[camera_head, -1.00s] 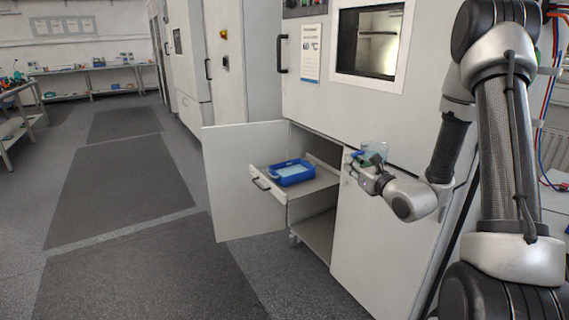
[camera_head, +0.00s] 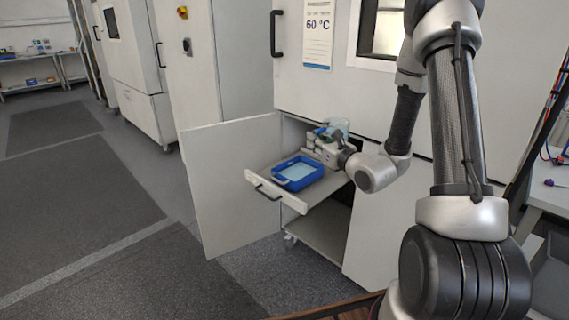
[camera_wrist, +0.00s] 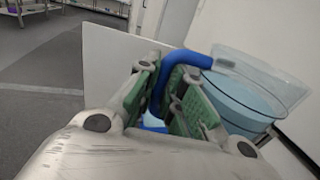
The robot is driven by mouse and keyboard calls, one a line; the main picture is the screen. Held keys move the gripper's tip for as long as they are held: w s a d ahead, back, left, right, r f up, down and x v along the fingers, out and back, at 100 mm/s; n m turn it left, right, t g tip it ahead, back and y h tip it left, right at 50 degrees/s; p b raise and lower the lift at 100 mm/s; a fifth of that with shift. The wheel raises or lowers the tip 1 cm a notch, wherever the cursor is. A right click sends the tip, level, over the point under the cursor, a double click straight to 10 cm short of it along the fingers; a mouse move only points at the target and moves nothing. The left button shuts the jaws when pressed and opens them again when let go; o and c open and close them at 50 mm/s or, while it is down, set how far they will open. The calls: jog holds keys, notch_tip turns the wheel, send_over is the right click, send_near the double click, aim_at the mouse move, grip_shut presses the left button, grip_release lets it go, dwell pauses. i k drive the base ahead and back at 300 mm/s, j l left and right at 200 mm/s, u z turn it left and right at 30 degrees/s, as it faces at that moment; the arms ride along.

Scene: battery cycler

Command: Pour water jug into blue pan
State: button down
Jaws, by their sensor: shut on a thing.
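The water jug (camera_head: 338,124) is clear with a blue handle and looks roughly upright in the head view. In the wrist view the jug (camera_wrist: 240,100) shows at the right, with pale blue water inside. My gripper (camera_head: 318,138) is shut on the handle; its green-padded fingers (camera_wrist: 170,85) show on both sides of it in the wrist view. The blue pan (camera_head: 304,183) sits on the pulled-out shelf, with a pale blue inside. My gripper and the jug are beyond and to the right of the pan in the picture. A bit of blue, perhaps the pan, shows between the fingers.
The pulled-out shelf (camera_head: 262,184) has a black handle at its front. An open cabinet door (camera_head: 232,195) stands to its left. The cabinet's right front panel (camera_head: 385,225) is close below my arm. The floor at left is clear.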

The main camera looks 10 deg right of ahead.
aim_at(295, 174)
jog(key=i+j, duration=0.2)
jog(key=j, duration=0.15)
jog(key=i+j+z, duration=0.1)
jog(key=j, duration=0.25)
jog(key=i+j, duration=0.25)
jog(key=i+j+z, duration=0.1)
jog(key=j, duration=0.35)
jog(key=i+j, duration=0.2)
jog(key=j, duration=0.15)
